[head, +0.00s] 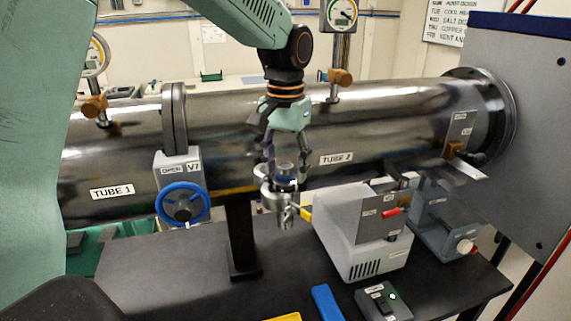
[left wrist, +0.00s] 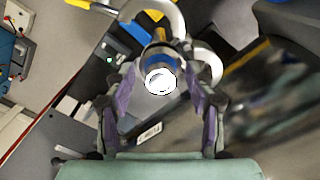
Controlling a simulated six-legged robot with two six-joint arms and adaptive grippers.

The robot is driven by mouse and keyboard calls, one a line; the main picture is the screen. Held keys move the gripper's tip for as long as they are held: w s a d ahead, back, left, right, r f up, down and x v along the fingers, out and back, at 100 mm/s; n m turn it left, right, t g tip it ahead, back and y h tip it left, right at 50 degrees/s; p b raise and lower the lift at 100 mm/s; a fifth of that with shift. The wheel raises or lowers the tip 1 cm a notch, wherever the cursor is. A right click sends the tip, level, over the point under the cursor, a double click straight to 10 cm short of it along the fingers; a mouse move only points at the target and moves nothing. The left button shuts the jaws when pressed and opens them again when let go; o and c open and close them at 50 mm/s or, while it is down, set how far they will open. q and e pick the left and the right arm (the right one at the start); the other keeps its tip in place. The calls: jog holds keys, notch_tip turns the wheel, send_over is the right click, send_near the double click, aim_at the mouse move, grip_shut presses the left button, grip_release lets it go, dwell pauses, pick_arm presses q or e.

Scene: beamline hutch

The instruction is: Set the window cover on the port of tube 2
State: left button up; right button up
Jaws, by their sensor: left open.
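Tube 2 (head: 390,120) is a long shiny metal cylinder, labelled on its side. A short upright metal port fitting (head: 283,205) stands at its near side, below the label. A small round dark-blue piece (head: 286,171) sits at its top; I cannot tell whether this is the window cover or part of the port. My left gripper (head: 287,160) is open above it, pointing down, with a finger at each side. In the left wrist view, a round piece with a bright white face (left wrist: 161,80) lies between the open fingertips (left wrist: 164,72). My right gripper is not in view.
Tube 1 (head: 120,150) lies left of a valve with a blue handwheel (head: 183,203). A white-grey box (head: 350,240) with a red handle and a grey clamp-like device (head: 440,220) stand to the right on the black table (head: 170,280). A blue item (head: 327,303) lies in front.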

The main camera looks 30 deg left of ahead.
pick_arm(q)
notch_tip(320, 180, up, 12)
dwell(0.6)
